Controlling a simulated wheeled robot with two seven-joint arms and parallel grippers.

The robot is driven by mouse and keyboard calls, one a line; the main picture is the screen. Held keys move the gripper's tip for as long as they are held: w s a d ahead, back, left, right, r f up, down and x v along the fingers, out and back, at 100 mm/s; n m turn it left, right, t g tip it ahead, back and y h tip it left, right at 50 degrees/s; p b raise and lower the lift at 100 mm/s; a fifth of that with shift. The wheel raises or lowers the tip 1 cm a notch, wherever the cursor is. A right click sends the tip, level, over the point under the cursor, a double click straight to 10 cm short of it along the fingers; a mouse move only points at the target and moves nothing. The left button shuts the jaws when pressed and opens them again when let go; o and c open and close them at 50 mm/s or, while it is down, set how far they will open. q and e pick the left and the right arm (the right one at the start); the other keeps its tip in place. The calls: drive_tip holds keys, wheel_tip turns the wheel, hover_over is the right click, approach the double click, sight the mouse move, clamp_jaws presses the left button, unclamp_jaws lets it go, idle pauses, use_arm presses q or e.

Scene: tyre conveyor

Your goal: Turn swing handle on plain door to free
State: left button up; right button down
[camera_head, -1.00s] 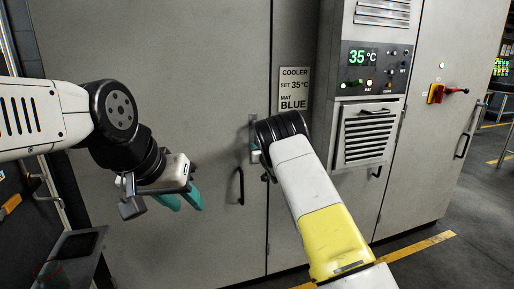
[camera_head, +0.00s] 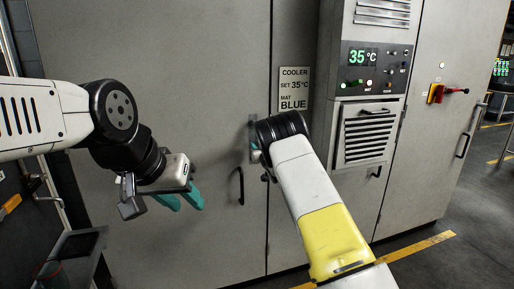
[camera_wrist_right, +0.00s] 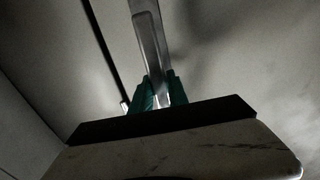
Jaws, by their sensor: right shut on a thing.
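The plain door (camera_head: 160,100) is a wide grey cabinet door left of the cooler panel. Its swing handle (camera_wrist_right: 150,40) shows in the right wrist view as a pale metal bar running up from between my teal fingers. My right gripper (camera_wrist_right: 159,92) is shut on this handle. In the head view, my right wrist hides most of the handle; a bit of its grey mount (camera_head: 252,124) shows at the wrist's left. My left gripper (camera_head: 188,204) hangs in front of the door, open and empty, apart from it.
A dark fixed pull handle (camera_head: 240,186) is on the door, below my right wrist. A cooler panel (camera_head: 375,70) reading 35 °C is at the right, with a sign (camera_head: 294,90) beside it. A red-and-yellow switch (camera_head: 440,93) is further right. A dark cart (camera_head: 75,250) stands low at the left.

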sight(239, 137)
drive_tip(key=a+m, duration=0.2)
drive_tip(key=m, duration=0.1)
drive_tip(key=s+a+r+m, duration=0.1)
drive_tip(key=m, duration=0.1)
drive_tip(key=shift+s+a, duration=0.1)
drive_tip(key=shift+a, duration=0.15)
drive_tip(key=a+r+m, duration=0.1)
drive_tip(key=m, duration=0.1)
drive_tip(key=s+a+r+m, duration=0.1)
drive_tip(key=m, duration=0.1)
drive_tip(key=shift+a, duration=0.4)
drive_tip(key=r+m, duration=0.1)
drive_tip(key=a+r+m, duration=0.1)
drive_tip(key=m, duration=0.1)
drive_tip(key=r+m, duration=0.1)
drive_tip(key=shift+s+a+m, duration=0.25)
drive_tip(key=shift+a+m, duration=0.15)
drive_tip(key=shift+s+a+r+m, duration=0.1)
drive_tip(key=shift+a+r+m, duration=0.1)
drive_tip(key=shift+r+m, duration=0.8)
drive_tip(key=shift+a+r+m, duration=0.15)
drive_tip(key=shift+r+m, duration=0.55)
drive_tip(key=shift+m, duration=0.5)
drive_tip(key=c, duration=1.3)
unclamp_jaws()
drive_tip(key=shift+s, duration=0.1)
